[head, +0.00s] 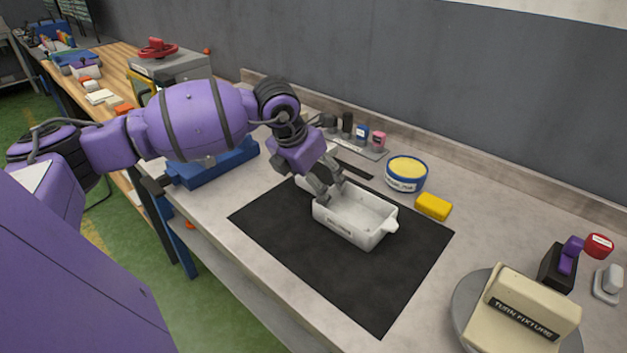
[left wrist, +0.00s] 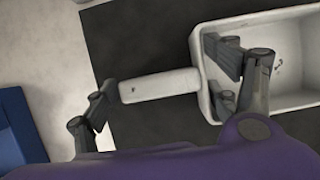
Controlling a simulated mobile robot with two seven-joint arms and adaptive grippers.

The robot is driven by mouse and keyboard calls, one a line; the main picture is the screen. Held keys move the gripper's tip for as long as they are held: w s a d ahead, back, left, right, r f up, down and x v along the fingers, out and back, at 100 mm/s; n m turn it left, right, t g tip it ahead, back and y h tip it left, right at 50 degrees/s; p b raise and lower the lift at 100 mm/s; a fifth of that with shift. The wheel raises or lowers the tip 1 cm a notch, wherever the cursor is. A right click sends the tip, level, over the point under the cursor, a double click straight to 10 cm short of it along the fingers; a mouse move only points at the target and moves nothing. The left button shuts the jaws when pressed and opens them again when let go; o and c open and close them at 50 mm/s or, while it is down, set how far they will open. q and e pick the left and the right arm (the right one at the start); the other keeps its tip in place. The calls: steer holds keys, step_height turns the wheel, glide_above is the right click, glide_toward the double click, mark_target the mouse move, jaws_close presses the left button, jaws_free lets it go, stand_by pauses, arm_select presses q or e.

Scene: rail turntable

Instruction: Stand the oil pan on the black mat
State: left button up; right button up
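The white oil pan (head: 356,218), a rectangular tray with a stub handle, is upright and appears to rest on the black mat (head: 330,285), near its far side. My left gripper (head: 331,186) is low over the pan's left end. In the left wrist view, the gripper (left wrist: 165,77) has its fingers spread wide. The pan's handle (left wrist: 160,86) lies between them, one finger beyond its tip and the other over the pan's inside (left wrist: 285,60). I see no grip on the pan. My right gripper is not in view.
A turn fixture (head: 522,312) sits on a round turntable at the front right. The mat's front part is clear.

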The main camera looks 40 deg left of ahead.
arm_select(q)
steer(key=shift+o, duration=0.6)
steer(key=shift+r, duration=0.15)
steer(key=shift+r, duration=0.3)
steer(key=v, duration=1.1)
steer(key=shift+s+r+p, duration=0.2)
steer(key=shift+s+p, duration=0.05)
steer(key=shift+p, duration=0.2)
